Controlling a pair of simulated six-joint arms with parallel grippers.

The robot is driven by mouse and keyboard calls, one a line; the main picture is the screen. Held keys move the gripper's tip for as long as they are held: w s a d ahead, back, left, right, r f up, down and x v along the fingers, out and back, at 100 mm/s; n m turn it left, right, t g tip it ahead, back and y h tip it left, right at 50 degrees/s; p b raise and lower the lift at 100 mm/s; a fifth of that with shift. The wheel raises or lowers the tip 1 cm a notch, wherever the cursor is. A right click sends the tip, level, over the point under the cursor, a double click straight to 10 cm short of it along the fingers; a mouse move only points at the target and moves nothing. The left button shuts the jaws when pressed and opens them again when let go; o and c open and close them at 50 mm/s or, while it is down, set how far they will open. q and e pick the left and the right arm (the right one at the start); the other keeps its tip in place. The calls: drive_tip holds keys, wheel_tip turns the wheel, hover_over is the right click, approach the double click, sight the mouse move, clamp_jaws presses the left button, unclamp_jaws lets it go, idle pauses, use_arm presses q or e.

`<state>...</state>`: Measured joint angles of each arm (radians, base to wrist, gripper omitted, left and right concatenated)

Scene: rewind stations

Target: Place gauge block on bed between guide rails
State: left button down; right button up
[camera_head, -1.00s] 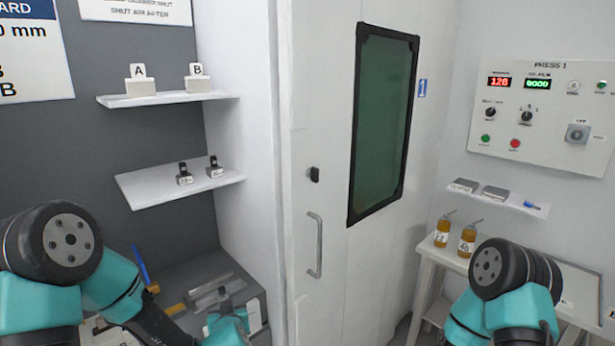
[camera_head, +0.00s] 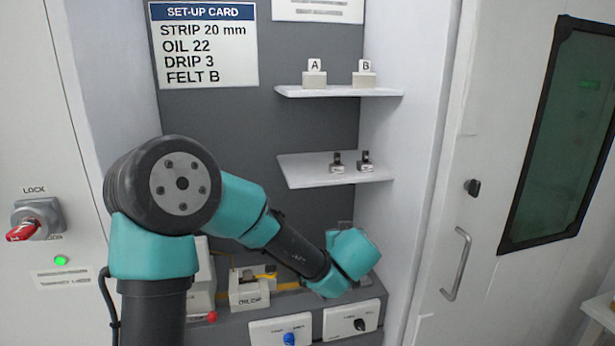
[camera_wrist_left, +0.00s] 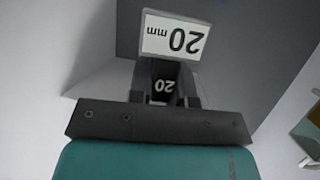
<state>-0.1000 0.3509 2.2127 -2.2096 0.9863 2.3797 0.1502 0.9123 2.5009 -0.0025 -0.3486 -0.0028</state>
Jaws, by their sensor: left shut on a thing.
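The gauge block (camera_wrist_left: 172,38) is in my left gripper (camera_wrist_left: 167,84), in the left wrist view. It has a white "20 mm" label, upside down in that view, and a black tab marked "20" between the fingers. In the head view my left wrist covers the fingers and the block. The bed (camera_head: 368,287) is low in the alcove, mostly behind my left wrist; its guide rails cannot be made out. Whether the block touches anything cannot be told. My right gripper is out of view.
Two small black-topped blocks (camera_head: 337,162) stand on the lower shelf (camera_head: 310,178). Felt holders A (camera_head: 314,80) and B (camera_head: 364,80) stand on the upper shelf. An oil cup box (camera_head: 249,294) and knob panels (camera_head: 351,321) are in front. The alcove's side wall is close on the right.

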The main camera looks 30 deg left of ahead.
use_arm(q)
drive_tip(key=s+a+r, duration=0.2)
drive_tip(key=r, duration=0.5)
drive_tip(key=s+a+r+n+g+y, duration=0.1)
drive_tip(key=s+a+r, duration=0.1)
drive_tip(key=r, duration=0.6)
drive_tip(key=s+a+r+n, duration=0.1)
drive_tip(key=s+a+r, duration=0.1)
drive_tip(key=r, duration=0.6)
drive_tip(key=shift+s+a+r+g+y, duration=0.2)
drive_tip(key=shift+s+a+g+y, duration=0.1)
drive_tip(key=shift+s+a+y, duration=0.15)
drive_tip(key=shift+d, duration=0.1)
drive_tip(key=w+a, duration=0.2)
drive_tip(key=w, duration=0.2)
drive_tip(key=w+a+f, duration=0.1)
drive_tip(key=w+a, duration=0.2)
drive_tip(key=w, duration=0.1)
drive_tip(key=w+a, duration=0.2)
drive_tip(key=w, duration=0.2)
drive_tip(key=shift+w+a+f, duration=0.1)
drive_tip(key=shift+a+f, duration=0.05)
drive_tip(key=shift+w+a+f, duration=0.1)
drive_tip(key=shift+w+a, duration=0.3)
drive_tip(key=shift+w, duration=0.4)
drive_tip(key=shift+f, duration=1.55)
drive_tip(key=shift+f, duration=0.25)
